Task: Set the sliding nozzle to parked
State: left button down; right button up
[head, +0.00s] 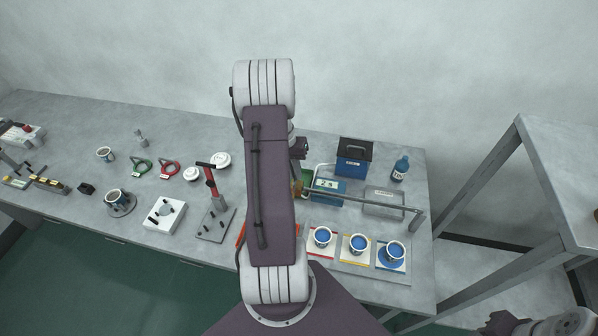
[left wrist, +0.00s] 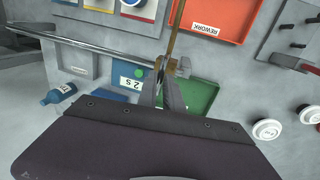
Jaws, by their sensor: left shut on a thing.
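The sliding nozzle, a small brass block (left wrist: 181,66) with a thin brass tube, sits at the end of a grey metal rail (left wrist: 95,48). In the head view the brass piece (head: 298,188) shows just right of my left arm, at the rail's left end. My left gripper (left wrist: 171,80) is shut on the nozzle; its grey fingers meet at the brass block. In the head view my arm hides most of that gripper. Part of my right arm, with a dark end (head: 498,324), shows at the lower right; its jaws cannot be made out.
The rail (head: 365,203) passes above a blue timer unit (head: 328,185) reading "2 s" and a grey tray (head: 385,203). Several blue-filled cups (head: 359,243) stand in front on coloured cards. A red REWORK tray (left wrist: 222,17) and a green tray (left wrist: 200,96) lie near the nozzle.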

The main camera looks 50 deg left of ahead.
pick_arm(q)
jog(key=shift+w+a+r, duration=0.1)
jog(key=shift+a+r, duration=0.05)
jog(key=shift+a, duration=0.15)
jog(key=c, duration=1.5)
grip_release()
jog(key=shift+s, duration=0.2)
jog(key=r, duration=0.3)
jog(key=a+r, duration=0.1)
jog(key=r, duration=0.1)
jog(key=s+r+b, duration=0.1)
jog(key=r, duration=0.2)
jog(key=shift+a+r, duration=0.3)
jog(key=shift+r, duration=0.05)
